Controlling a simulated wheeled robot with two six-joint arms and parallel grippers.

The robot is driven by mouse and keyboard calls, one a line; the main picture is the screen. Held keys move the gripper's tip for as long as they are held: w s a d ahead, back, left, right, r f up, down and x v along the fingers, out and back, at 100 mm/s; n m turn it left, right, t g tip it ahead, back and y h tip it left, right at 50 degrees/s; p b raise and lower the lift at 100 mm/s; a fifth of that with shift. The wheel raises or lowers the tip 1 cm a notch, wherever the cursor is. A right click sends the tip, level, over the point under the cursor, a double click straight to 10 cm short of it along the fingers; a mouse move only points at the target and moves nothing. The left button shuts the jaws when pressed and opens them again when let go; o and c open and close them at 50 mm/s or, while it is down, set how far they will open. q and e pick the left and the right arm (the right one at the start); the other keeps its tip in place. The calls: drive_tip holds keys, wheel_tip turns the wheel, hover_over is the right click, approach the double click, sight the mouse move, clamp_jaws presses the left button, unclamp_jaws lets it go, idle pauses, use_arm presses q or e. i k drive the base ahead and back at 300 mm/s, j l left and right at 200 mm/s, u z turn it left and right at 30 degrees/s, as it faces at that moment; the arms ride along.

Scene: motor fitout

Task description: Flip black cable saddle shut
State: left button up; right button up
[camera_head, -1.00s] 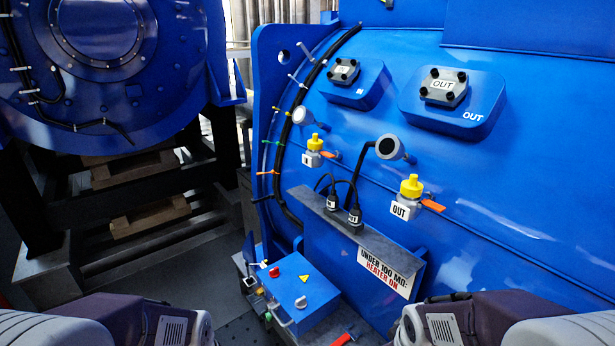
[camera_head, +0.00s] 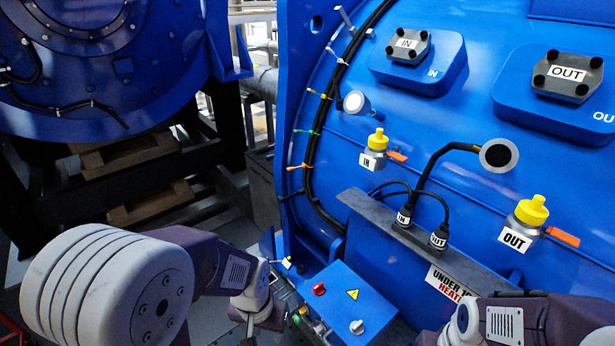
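A black cable saddle (camera_head: 292,196) sticks out to the left from the lower part of the black cable bundle (camera_head: 311,185) on the blue motor. It looks swung out from the cable, but it is small and dark. My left arm comes in from the left, and its gripper (camera_head: 249,326) hangs at the bottom, below and left of the saddle and clear of it. Its fingers are too small and cut off to judge. My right arm shows at the bottom right; its gripper is out of view.
Orange (camera_head: 299,167), green (camera_head: 307,131) and yellow (camera_head: 320,94) saddles sit higher on the bundle. A blue control box (camera_head: 345,300) stands below it. A grey shelf (camera_head: 372,212) with two black plugs juts out to the right. Open space lies left of the motor flange.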

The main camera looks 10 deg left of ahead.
sight(281, 199)
drive_tip(key=i+j+z, duration=0.35)
drive_tip(key=j+z, duration=0.15)
drive_tip(key=j, duration=0.6)
drive_tip(key=i+j+z, duration=0.2)
drive_tip(key=j+z, duration=0.3)
drive_tip(key=j, duration=0.7)
drive_tip(key=j+z, duration=0.5)
drive_tip(key=j, duration=0.7)
drive_tip(key=k+j+z, duration=0.1)
drive_tip(key=j, duration=0.2)
drive_tip(key=k+j+z, duration=0.1)
drive_tip(key=j, duration=0.2)
drive_tip(key=k, duration=0.35)
